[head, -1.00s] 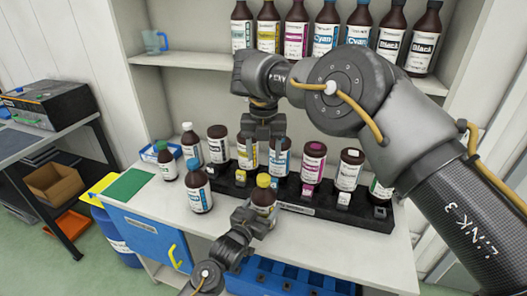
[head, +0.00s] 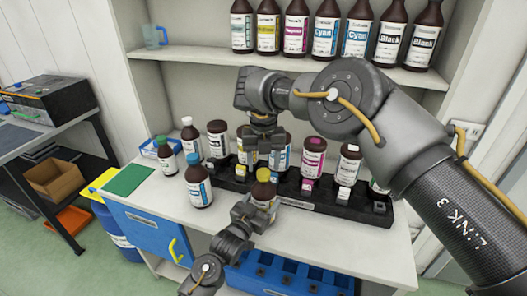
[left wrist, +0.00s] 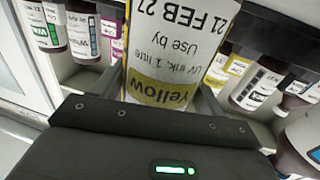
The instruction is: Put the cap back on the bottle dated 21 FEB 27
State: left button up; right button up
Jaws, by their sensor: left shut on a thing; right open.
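My left gripper (head: 246,212) is shut on a brown bottle with a yellow label (head: 262,203) at the front of the rack. My right gripper (head: 264,156) is open, pointing down just above and behind that cap, with no visible contact.
A black rack (head: 228,182) holds several brown bottles behind the held one, with small caps along its front. A blue-capped bottle (head: 198,186) stands to the left on the counter. A green mat (head: 130,180) lies further left. More bottles line the upper shelf (head: 185,57).

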jog(key=shift+f, duration=1.25)
jog(key=c, duration=1.1)
jog(key=o, duration=1.2)
notch_tip(320, 180, up, 8)
jog(key=shift+f, duration=0.2)
